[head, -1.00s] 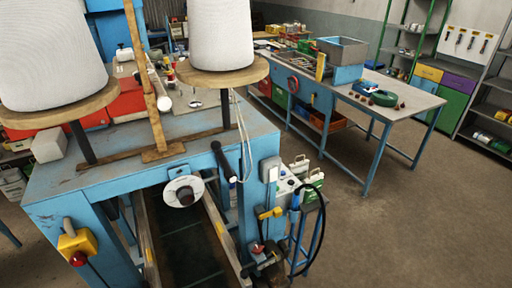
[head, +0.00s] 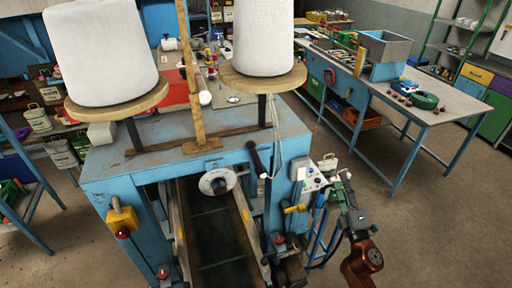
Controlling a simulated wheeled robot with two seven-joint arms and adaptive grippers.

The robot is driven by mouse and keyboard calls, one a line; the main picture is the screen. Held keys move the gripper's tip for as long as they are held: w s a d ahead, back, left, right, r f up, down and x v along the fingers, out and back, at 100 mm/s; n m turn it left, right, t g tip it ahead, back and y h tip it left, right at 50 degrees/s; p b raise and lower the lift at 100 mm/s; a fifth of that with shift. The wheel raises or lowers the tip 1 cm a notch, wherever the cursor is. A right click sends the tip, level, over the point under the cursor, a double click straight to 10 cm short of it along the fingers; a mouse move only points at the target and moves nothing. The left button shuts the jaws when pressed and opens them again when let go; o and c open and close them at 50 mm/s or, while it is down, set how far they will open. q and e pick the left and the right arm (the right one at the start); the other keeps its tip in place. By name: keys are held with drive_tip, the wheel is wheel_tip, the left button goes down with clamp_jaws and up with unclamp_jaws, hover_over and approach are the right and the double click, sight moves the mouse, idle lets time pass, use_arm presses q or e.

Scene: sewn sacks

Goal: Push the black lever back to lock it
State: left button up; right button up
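The black lever (head: 257,158) hangs from the front right of the blue machine (head: 130,160), under the right thread cone. It slants down to a pale tip and stands apart from my gripper. My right gripper (head: 346,196) is at the lower right, beside the grey control box on the machine's right side. It is small and dark against the clutter, so its finger opening is unclear. No object shows clearly in it. My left gripper is out of view.
Two white thread cones (head: 103,55) (head: 263,40) stand on round wooden discs. A control box (head: 314,178) and yellow handle (head: 296,209) jut out near my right gripper. A workbench (head: 425,112) stands at right. Floor is clear at lower right.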

drive_tip(key=a+r+n+y, duration=0.6)
drive_tip(key=a+r+n, duration=0.15)
drive_tip(key=r, duration=0.35)
drive_tip(key=n+g+y+p, duration=0.2)
drive_tip(key=n+g+y, duration=0.7)
drive_tip(key=n, duration=1.6)
approach(255, 149)
drive_tip(key=w+a+r+g+h, duration=0.2)
drive_tip(key=a, duration=0.1)
drive_tip(key=p+x, duration=0.1)
drive_tip(key=x, duration=0.5)
drive_tip(key=shift+w+r+p, duration=0.1)
drive_tip(key=shift+w+p, duration=0.1)
drive_tip(key=shift+p, duration=0.15)
drive_tip(key=shift+w+a, duration=0.3)
drive_tip(key=shift+a, duration=0.1)
drive_tip(key=shift+c, duration=0.7)
clamp_jaws()
